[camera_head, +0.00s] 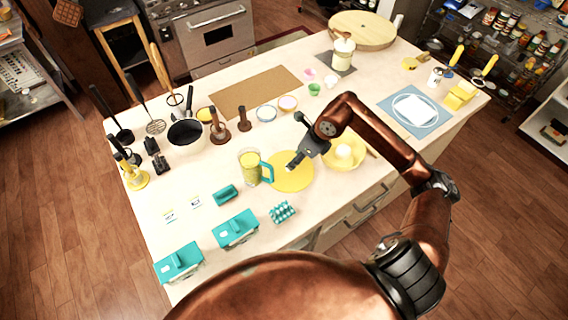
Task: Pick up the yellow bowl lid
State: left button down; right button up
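A flat, round yellow disc (294,182), which looks like the yellow bowl lid, lies on the table near its front edge. A yellow bowl (334,164) with pale contents stands just right of it, partly hidden by my arm. My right gripper (296,141) comes in from the right and is over the far side of the lid. Its two fingers are spread apart with nothing visible between them. The lower finger overlaps the lid's upper left edge in the picture; I cannot tell whether they touch. My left gripper is not in view.
A glass jug (250,167) with a teal handle stands close to the lid's left. A teal egg holder (282,212) and teal boxes (236,228) are in front. Small bowls (266,114) and a brown mat (255,91) lie behind. Bare table shows left of the jug.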

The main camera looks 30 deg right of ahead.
aim_at(293, 172)
jog(key=shift+w+a+f, duration=0.1)
jog(key=shift+f, duration=0.4)
jog(key=shift+x, duration=1.25)
jog(key=shift+d+p+x, duration=0.1)
jog(key=shift+p+x, duration=0.05)
jog(key=shift+x, duration=0.45)
jog(key=shift+d+p+x, duration=0.15)
jog(key=shift+x, duration=0.5)
jog(key=shift+w+a+f, duration=0.15)
jog(key=shift+w+f, duration=0.05)
jog(key=shift+f, duration=0.3)
jog(key=c, duration=0.8)
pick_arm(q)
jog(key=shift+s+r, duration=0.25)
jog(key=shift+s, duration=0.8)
pick_arm(e)
grip_shut()
